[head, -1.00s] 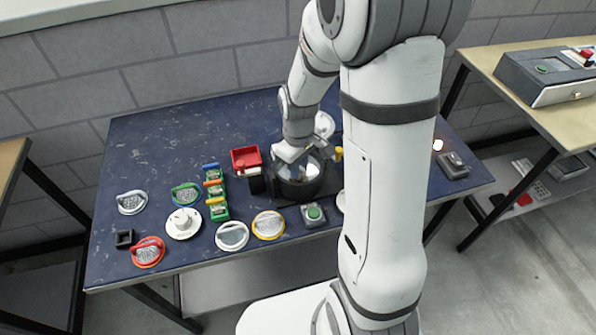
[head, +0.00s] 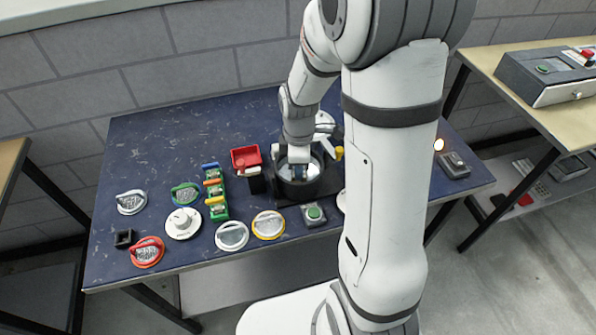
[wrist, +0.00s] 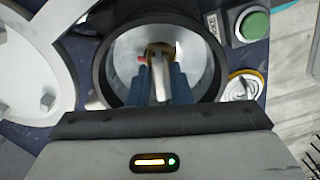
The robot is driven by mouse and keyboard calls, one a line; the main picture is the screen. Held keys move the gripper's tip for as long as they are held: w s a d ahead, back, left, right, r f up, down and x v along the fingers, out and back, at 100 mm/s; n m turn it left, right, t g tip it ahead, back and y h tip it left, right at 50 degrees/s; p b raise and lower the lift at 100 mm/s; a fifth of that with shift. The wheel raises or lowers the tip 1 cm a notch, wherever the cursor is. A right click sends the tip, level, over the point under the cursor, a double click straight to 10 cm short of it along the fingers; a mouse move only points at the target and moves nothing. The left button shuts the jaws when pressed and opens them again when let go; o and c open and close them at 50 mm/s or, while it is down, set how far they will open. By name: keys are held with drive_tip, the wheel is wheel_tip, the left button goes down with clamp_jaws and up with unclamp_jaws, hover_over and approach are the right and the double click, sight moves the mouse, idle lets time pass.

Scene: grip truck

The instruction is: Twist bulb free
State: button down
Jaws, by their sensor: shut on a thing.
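The black round lamp housing (head: 298,190) with a shiny reflector bowl stands at the right of the blue table. In the wrist view its black rim (wrist: 96,75) surrounds the silvery bowl (wrist: 203,70). My gripper (wrist: 160,78) reaches down into the bowl, and its blue fingers are close together. They are shut on the bulb (wrist: 158,50), a small piece with a brassy part showing at the bowl's centre. Most of the bulb is hidden between the fingers. In the head view my gripper (head: 300,160) is over the bowl.
A green button box (head: 313,213) stands in front of the housing. A red tray (head: 246,158) and a coloured rack (head: 215,192) are at its left. Several round lids and a white dial (head: 183,223) lie further left. The table's back left is clear.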

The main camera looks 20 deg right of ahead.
drive_tip(key=n, duration=0.4)
drive_tip(key=shift+n, duration=1.8)
drive_tip(key=c, duration=1.4)
unclamp_jaws()
drive_tip(key=shift+r, duration=0.15)
drive_tip(key=shift+r+p, duration=2.7)
drive_tip(key=shift+r, duration=1)
drive_tip(key=shift+f, duration=0.1)
